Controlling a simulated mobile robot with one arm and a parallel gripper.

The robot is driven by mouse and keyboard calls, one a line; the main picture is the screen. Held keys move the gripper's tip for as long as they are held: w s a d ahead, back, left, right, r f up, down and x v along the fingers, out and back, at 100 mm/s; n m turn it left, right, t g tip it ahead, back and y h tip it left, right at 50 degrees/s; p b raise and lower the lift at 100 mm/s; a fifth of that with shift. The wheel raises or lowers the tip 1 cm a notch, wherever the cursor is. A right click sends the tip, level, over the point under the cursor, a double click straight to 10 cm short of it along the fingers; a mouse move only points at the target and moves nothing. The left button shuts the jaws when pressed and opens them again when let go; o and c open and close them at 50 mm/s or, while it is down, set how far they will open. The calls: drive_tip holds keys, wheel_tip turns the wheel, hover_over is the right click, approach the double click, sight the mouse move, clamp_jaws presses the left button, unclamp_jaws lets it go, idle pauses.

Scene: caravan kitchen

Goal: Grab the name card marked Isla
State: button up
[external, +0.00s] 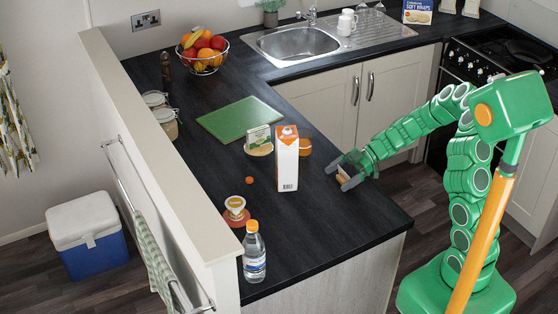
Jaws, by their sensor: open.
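A small upright card (258,136) with printed text stands in a round wooden base on the dark counter; its lettering is too small to read, so I cannot tell whether it says Isla. My gripper (340,171) is open at the counter's right edge, low over the surface. A small brown object (343,179) shows between or just beside its fingers; I cannot tell what it is or whether they touch it. A tall white and orange carton (287,165) stands between my gripper and the upright card.
A round orange-brown item (305,148) sits behind the carton. A green board (240,119), a small orange ball (249,180), a cup on a red saucer (236,212) and a water bottle (254,255) are on the counter. Its front right corner is clear.

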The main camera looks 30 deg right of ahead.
drive_tip(key=shift+a, duration=0.15)
drive_tip(key=c, duration=0.8)
drive_tip(key=shift+o, duration=0.2)
